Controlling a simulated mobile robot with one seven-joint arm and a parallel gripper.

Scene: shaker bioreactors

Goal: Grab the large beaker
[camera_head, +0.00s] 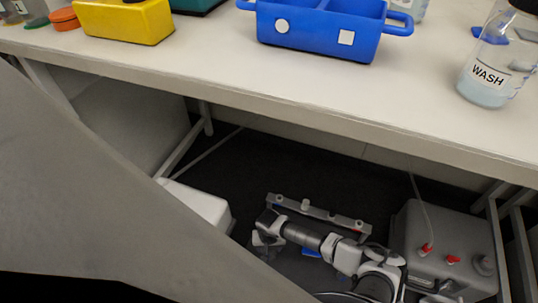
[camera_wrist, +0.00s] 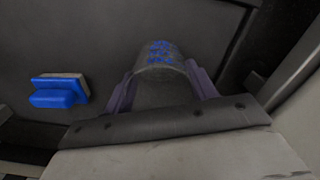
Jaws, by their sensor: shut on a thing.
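The large beaker (camera_wrist: 161,54), clear with blue printed markings, is in the upper middle of the wrist view. My gripper (camera_wrist: 160,72) has one dark purple finger on each side of it and is shut on it. The lower part of the beaker is hidden behind the dark gripper body. In the head view my arm is low under the bench; I cannot make out the beaker clearly there.
A blue block with a lighter top (camera_wrist: 58,93) lies left of the beaker. The white bench (camera_head: 250,82) overhangs my arm, with a blue tray (camera_head: 318,47), a yellow box (camera_head: 126,22) and a WASH bottle (camera_head: 487,72) on it. A grey container (camera_head: 440,235) stands right of my arm.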

